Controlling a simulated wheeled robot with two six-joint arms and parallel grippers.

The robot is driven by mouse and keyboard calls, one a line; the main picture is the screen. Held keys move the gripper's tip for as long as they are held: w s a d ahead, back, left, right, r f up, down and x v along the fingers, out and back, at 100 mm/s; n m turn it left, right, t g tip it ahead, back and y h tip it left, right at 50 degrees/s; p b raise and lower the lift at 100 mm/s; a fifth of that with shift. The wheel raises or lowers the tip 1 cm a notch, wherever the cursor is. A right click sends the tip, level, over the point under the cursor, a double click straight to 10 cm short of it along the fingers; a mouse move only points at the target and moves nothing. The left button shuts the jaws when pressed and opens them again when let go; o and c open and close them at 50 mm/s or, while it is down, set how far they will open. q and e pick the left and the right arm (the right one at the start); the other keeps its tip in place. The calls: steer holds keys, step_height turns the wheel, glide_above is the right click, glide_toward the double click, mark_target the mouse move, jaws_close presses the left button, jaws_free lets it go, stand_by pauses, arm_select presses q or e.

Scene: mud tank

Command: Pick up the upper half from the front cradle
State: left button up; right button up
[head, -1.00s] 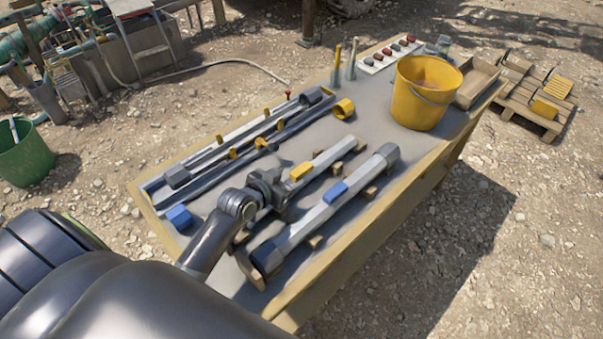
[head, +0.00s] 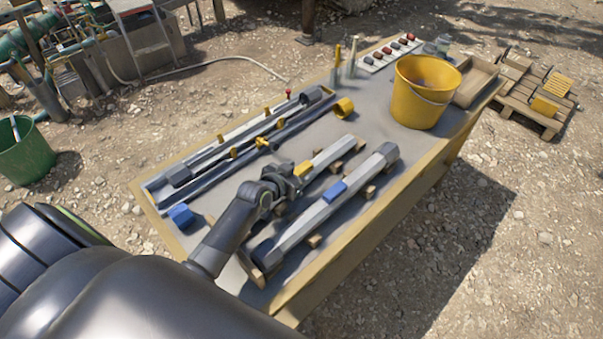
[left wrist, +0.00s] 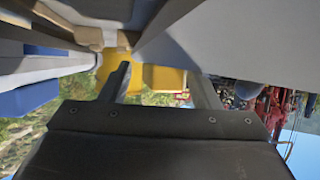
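Two long grey angular bars lie side by side on wooden blocks on the table. The nearer bar (head: 316,216) has a blue band (head: 332,191) and dark ends; the farther bar (head: 331,153) has a yellow band (head: 304,168). My left gripper (head: 294,187) is over the near end of the farther bar, partly hiding it. In the left wrist view its two fingers (left wrist: 162,82) are spread with no object clearly held between them. A grey surface is close beyond them, and the blue band (left wrist: 28,98) is at the left. I cannot tell whether the fingers touch the bar. My right gripper is not in view.
A long rack (head: 153,183) with thin bars lies along the left side of the table, with a blue block (head: 181,215) near it. Bare table lies before the bucket.

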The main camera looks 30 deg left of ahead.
arm_select(q)
jaws_close()
